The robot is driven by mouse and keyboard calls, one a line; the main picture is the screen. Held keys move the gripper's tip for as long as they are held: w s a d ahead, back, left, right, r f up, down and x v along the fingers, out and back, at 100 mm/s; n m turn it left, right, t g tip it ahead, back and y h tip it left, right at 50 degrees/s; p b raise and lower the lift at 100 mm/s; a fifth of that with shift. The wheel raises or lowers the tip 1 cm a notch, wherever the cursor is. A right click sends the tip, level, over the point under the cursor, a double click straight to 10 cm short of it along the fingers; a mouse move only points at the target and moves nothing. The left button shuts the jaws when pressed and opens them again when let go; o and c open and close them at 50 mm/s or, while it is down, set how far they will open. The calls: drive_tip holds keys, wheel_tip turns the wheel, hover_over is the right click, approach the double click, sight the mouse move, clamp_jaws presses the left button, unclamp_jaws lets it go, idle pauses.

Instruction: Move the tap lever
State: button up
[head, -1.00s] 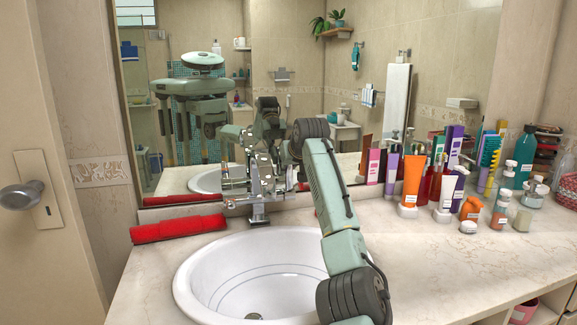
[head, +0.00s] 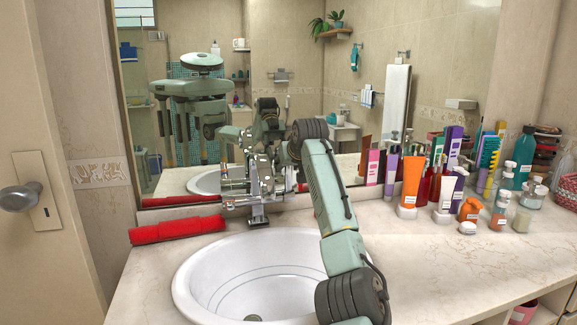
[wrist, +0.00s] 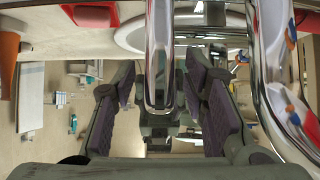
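The chrome tap (head: 258,216) stands at the back rim of the white basin (head: 190,290). Its upper part is crowded by my gripper (head: 256,178), and in the head view I cannot clearly separate lever from gripper. In the wrist view a rounded chrome bar (wrist: 160,60), seemingly the tap lever, reaches down between the two fingers. My gripper (wrist: 160,105) is open there, with a visible gap on each side of the bar. Thicker bent chrome tubing (wrist: 270,60) of the tap lies to the right, close beside the right finger.
A mirror (head: 300,60) rises right behind the tap and reflects my body. A rolled red towel (head: 177,229) lies left of the tap. Several tubes and bottles, including an orange tube (head: 412,180), crowd the counter at right. The front right counter (head: 460,260) is clear.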

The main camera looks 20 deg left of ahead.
drive_tip(key=v, duration=1.2)
